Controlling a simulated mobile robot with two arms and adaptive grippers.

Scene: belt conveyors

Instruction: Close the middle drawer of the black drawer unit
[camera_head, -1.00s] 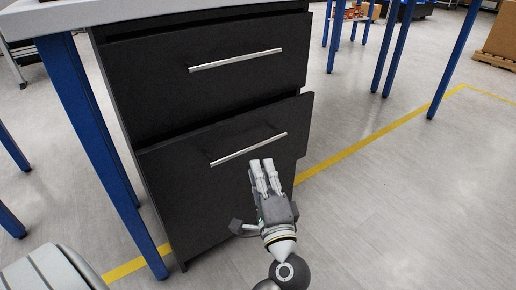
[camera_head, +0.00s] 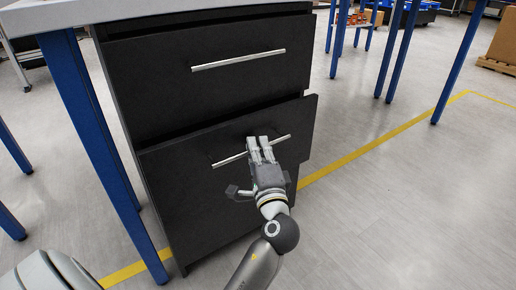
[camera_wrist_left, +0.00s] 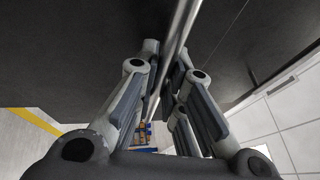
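The black drawer unit (camera_head: 205,88) stands under a light worktop. The drawer with the lower visible handle (camera_head: 230,159) sticks out past the drawer above it, its right edge forward; the wrist view shows a dark front (camera_wrist_left: 75,50). My left gripper (camera_head: 259,140) is at this handle, right of its middle. In the left wrist view, the bar (camera_wrist_left: 183,30) runs between the two fingers (camera_wrist_left: 166,62). The fingers are a narrow gap apart, with the bar in the gap; firm contact is not clear. The fingers hide part of the handle. My right gripper is not in view.
The upper drawer (camera_head: 200,90) looks closed and has its own handle (camera_head: 238,60). A blue table leg (camera_head: 110,160) stands close to the unit's left. Open grey floor (camera_head: 400,220) with a yellow line (camera_head: 375,143) lies to the right.

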